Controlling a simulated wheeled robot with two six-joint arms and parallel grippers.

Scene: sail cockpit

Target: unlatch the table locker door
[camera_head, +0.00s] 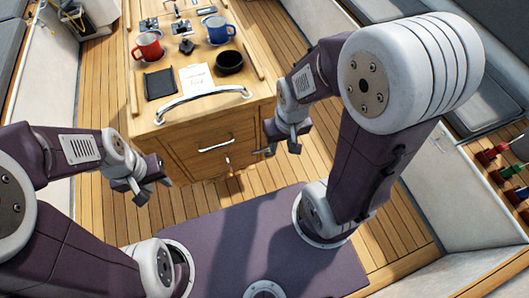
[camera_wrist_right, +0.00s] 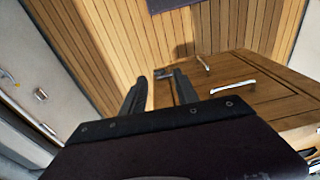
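The wooden table locker door (camera_head: 195,160) is on the front of the table and looks closed. It carries a silver bar handle (camera_head: 215,147), with a small pale latch-like fitting (camera_head: 228,160) below it. In the right wrist view the handle (camera_wrist_right: 233,87) and a small fitting (camera_wrist_right: 203,63) show to the right of the fingers. My right gripper (camera_head: 280,150) is open and empty, to the right of the door front; its spread fingers show in the wrist view (camera_wrist_right: 160,90). My left gripper (camera_head: 152,190) is open and empty, left of and in front of the door.
The tabletop holds a red mug (camera_head: 148,46), a blue mug (camera_head: 219,30), a black bowl (camera_head: 229,62), a dark tray (camera_head: 160,83) and a paper (camera_head: 196,78). A curved grab rail (camera_head: 205,101) runs along its front edge. Plank floor (camera_head: 105,110) is clear at the left.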

